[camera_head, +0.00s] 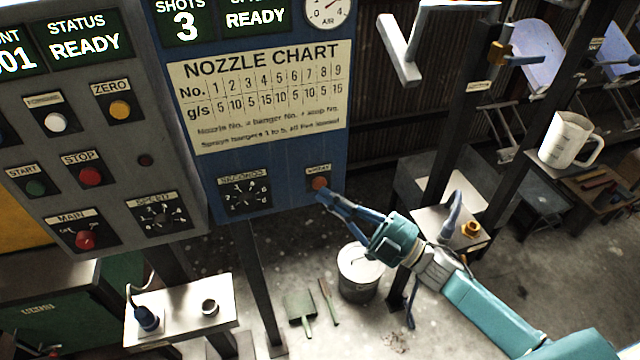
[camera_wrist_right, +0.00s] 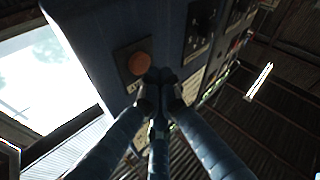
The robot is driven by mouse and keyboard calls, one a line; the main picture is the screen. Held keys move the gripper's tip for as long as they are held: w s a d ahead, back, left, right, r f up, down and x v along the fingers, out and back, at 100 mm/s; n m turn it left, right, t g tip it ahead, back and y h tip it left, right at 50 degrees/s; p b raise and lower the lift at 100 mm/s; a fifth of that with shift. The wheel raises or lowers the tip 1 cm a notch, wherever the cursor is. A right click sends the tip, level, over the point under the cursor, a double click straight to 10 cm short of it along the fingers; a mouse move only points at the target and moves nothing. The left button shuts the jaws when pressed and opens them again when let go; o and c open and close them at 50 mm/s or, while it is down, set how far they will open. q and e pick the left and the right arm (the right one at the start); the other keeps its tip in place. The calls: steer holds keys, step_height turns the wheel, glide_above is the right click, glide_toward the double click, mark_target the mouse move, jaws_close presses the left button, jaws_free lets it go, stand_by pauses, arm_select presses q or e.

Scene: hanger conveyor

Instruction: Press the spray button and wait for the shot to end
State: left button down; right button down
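The spray button (camera_head: 320,183) is a round orange-red button low on the right of the blue panel (camera_head: 285,205). It also shows in the wrist view (camera_wrist_right: 139,63), on a dark plate. My right gripper (camera_head: 325,196) comes in from the lower right, its blue fingertips just below and in front of the button. In the wrist view the right gripper's fingers (camera_wrist_right: 160,84) meet at the tips with nothing between them, close to the button. I cannot tell whether they touch it. The panel's displays read SHOTS 3 and READY (camera_head: 256,14). My left gripper is not in view.
A seconds dial (camera_head: 245,194) sits left of the button, under the nozzle chart (camera_head: 262,95). A grey control box (camera_head: 90,130) stands further left, its status reading READY. A white jug (camera_head: 568,140) is at right. A lidded can (camera_head: 360,272) stands on the floor below.

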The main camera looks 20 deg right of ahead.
steer(key=shift+w, duration=0.1)
stand_by(0.3)
steer(key=shift+w, duration=0.35)
steer(key=shift+w+b, duration=0.35)
steer(key=shift+w, duration=0.1)
stand_by(0.6)
steer(key=shift+s+r, duration=0.1)
steer(key=shift+s+p, duration=0.4)
steer(key=shift+s, duration=0.4)
steer(key=s+p, duration=0.2)
steer(key=s, duration=0.3)
steer(key=shift+d, duration=0.1)
